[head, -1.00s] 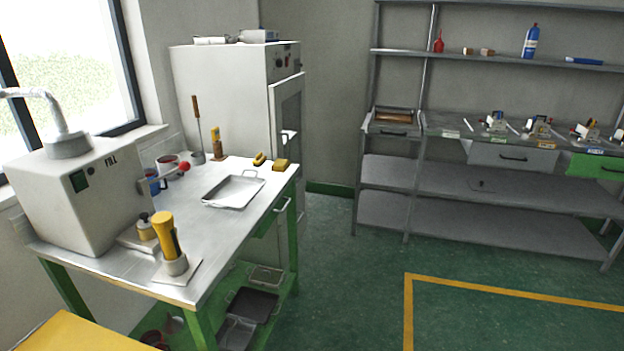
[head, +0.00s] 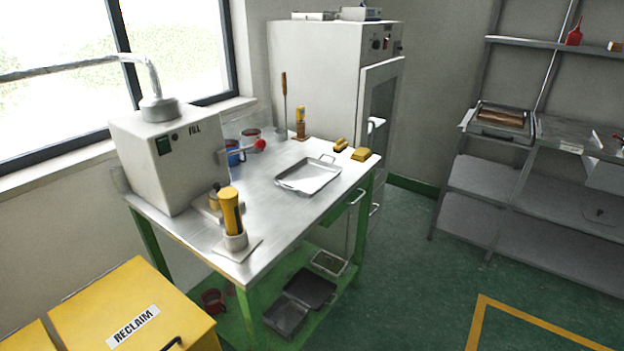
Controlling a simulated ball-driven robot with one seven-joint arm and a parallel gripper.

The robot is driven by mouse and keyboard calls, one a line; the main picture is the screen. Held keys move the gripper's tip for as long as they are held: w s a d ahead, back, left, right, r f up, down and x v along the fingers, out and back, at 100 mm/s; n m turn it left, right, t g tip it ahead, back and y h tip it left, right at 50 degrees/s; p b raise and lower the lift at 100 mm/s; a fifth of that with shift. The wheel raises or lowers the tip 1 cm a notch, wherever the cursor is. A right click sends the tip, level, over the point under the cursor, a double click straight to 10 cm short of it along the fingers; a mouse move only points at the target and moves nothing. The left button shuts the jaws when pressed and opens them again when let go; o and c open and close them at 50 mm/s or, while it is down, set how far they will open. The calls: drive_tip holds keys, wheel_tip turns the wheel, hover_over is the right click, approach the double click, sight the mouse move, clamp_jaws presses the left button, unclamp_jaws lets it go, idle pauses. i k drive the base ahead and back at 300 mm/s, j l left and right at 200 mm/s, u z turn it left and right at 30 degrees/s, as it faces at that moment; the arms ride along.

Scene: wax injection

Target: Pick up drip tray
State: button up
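A shallow light-grey metal tray (head: 309,176) with a wire handle at its far end lies on the green-framed metal workbench (head: 262,205). It looks empty and is probably the drip tray. Other trays sit on the bench's lower shelf: a dark one (head: 309,287), a grey one (head: 285,317) and a smaller one (head: 329,264). My gripper is not in view.
A grey FILL machine (head: 165,160) stands at the bench's left, with a yellow-handled tool (head: 231,212) in front. Yellow blocks (head: 361,154) lie near the far right corner. A yellow RECLAIM bin (head: 130,310) stands at lower left. Green floor (head: 420,285) to the right is clear.

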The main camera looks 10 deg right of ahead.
sight(307, 177)
drive_tip(key=i+j, duration=0.15)
drive_tip(key=i, duration=0.25)
drive_tip(key=i+j+u, duration=0.1)
drive_tip(key=i, duration=0.35)
drive_tip(key=i+j, duration=0.2)
drive_tip(key=i, duration=0.2)
